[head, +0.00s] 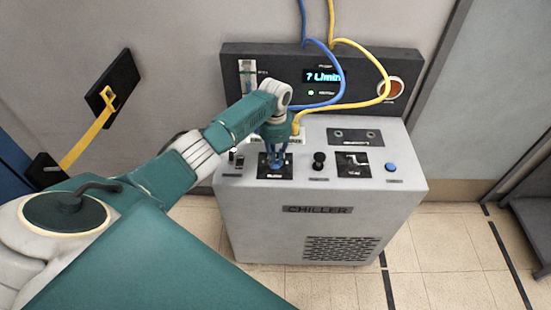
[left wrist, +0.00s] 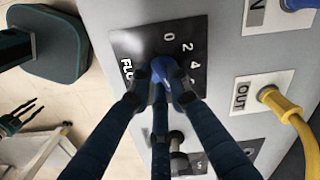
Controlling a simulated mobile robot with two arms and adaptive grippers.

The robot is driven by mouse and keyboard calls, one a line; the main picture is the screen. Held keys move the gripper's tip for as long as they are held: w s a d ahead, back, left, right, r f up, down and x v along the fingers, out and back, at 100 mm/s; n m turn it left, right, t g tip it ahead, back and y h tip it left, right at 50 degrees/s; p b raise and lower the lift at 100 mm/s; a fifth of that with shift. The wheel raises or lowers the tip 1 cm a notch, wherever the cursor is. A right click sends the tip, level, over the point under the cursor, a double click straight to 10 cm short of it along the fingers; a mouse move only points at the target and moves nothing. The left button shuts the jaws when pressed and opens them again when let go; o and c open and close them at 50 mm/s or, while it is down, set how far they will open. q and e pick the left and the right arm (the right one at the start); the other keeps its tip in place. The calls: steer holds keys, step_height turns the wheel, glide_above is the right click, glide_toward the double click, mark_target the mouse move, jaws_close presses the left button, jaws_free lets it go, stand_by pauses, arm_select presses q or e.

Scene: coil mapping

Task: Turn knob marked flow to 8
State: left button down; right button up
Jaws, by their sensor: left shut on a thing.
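The grey chiller (head: 322,225) stands ahead, with FLOW's black dial plate (head: 264,171) at the left of its top. In the left wrist view the plate (left wrist: 200,30) reads "FLO", with 0, 2 and 4 visible; higher marks are hidden by my fingers. My left gripper (head: 273,150) reaches down on the blue knob. Its dark fingers (left wrist: 162,80) are shut around the knob (left wrist: 161,67). The knob's pointer is not visible. The display (head: 323,76) reads 7 L/min. My right gripper (left wrist: 36,108) shows small at the left edge, fingers apart and empty.
A blue hose (head: 340,75) and a yellow hose (head: 386,75) run over the chiller. A black knob (head: 319,160), another dial plate (head: 353,165) and a blue button (head: 391,167) lie right of the gripper. A yellow strap (head: 85,141) hangs on the left wall.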

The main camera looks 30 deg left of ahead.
mark_target(275, 161)
arm_select(q)
steer(key=shift+a+r+m, duration=0.1)
steer(key=shift+m, duration=0.4)
steer(key=c, duration=1.6)
jaws_free()
steer(key=shift+c, duration=0.2)
step_height(275, 161, up, 12)
